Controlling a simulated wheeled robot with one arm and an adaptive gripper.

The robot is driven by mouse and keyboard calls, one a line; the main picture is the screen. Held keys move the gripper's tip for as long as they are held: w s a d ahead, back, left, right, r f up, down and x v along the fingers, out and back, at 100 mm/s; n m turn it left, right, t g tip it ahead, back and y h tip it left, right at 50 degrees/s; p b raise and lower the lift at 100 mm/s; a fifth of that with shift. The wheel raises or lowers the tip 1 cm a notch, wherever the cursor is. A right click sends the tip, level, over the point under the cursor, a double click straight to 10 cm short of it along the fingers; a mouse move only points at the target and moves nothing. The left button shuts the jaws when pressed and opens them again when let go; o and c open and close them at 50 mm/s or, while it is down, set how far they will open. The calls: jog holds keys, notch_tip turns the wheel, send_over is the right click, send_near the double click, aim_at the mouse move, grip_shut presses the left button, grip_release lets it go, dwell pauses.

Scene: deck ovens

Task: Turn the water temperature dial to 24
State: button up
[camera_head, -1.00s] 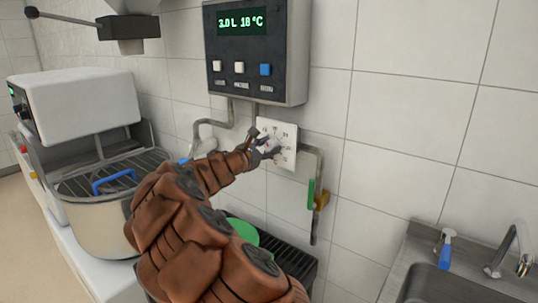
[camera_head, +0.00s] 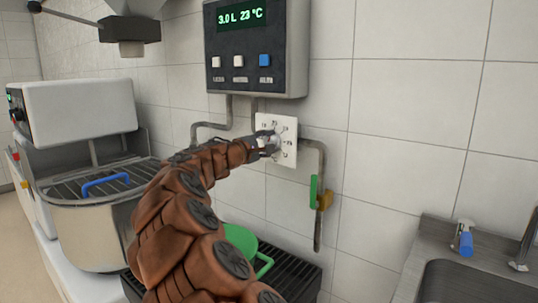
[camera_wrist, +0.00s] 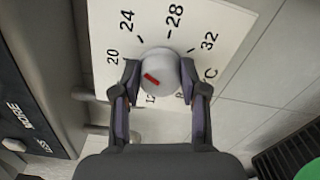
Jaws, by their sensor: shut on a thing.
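The water temperature dial is a round grey knob (camera_wrist: 163,66) with a short red mark, on a white plate (camera_wrist: 105,12) printed with numbers such as 20, 24, 28 and 32. My gripper (camera_wrist: 159,78) is shut on the knob, one finger on each side, in the wrist view. The red mark slants on the knob's face; which number it points to is hard to tell. In the head view the plate (camera_head: 288,154) is on the tiled wall, with my gripper (camera_head: 270,143) at its knob. The display (camera_head: 241,17) above reads 3.0 L 23 °C.
The dark control box (camera_head: 290,60) with three buttons is above the dial. A pipe with a green-handled valve (camera_head: 313,190) runs down to its right. A mixer bowl (camera_head: 92,238) is at left, a sink (camera_head: 470,282) at lower right.

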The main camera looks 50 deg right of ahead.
jog(key=m+b, duration=0.3)
jog(key=shift+f, duration=0.2)
jog(key=shift+r, duration=0.1)
dwell(0.4)
jog(key=o, duration=1.1)
jog(key=a, duration=0.8)
jog(key=s+a, duration=0.1)
jog(key=a, duration=0.3)
